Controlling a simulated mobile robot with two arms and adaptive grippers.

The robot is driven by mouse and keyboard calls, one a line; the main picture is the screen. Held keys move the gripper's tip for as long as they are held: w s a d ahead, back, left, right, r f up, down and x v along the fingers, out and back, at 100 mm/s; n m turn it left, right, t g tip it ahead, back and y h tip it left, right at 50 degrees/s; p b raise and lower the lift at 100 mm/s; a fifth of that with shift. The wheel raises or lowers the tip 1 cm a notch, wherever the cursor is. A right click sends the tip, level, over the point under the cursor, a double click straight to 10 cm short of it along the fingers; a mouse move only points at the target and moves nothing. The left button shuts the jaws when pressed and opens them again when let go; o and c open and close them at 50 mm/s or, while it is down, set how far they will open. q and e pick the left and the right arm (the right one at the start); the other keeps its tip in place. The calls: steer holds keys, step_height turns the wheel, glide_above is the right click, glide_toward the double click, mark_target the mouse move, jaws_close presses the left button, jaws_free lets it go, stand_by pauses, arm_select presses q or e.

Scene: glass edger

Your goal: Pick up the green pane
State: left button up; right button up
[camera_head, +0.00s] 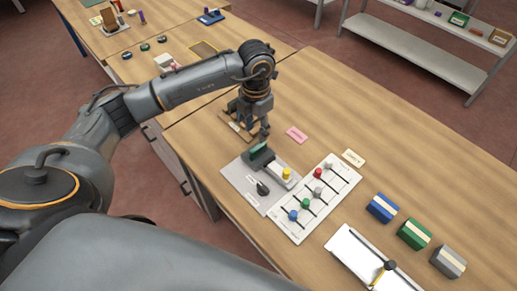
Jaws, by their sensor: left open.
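A small green piece (260,148), which looks like the green pane, sits at the dark block on a grey base plate (234,172). My left gripper (262,136) points down just above and behind it. The gripper is open, and I cannot tell whether its fingertips touch the piece. A wooden rack (236,128) stands behind the gripper with a dark green item (231,104) in it, partly hidden by the gripper. My right gripper is not in view.
A white slider board (318,212) with coloured knobs lies right of the base plate. Blue (382,207), green (414,233) and grey (448,261) blocks stand further right. The table behind the pink card (296,134) is clear.

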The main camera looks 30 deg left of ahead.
mark_target(258, 147)
arm_select(q)
step_height(258, 147, down, 4)
steer(key=shift+r+p, duration=0.2)
steer(key=shift+p, duration=0.1)
steer(key=shift+d+f+p, duration=0.1)
steer(key=shift+f+p, duration=0.35)
steer(key=shift+f, duration=0.05)
step_height(258, 147, down, 4)
steer(key=shift+w+d+r+p, duration=0.15)
steer(key=shift+r+p, duration=0.05)
steer(key=shift+p, duration=0.65)
steer(key=shift+f, duration=0.45)
steer(key=shift+c, duration=0.5)
jaws_close()
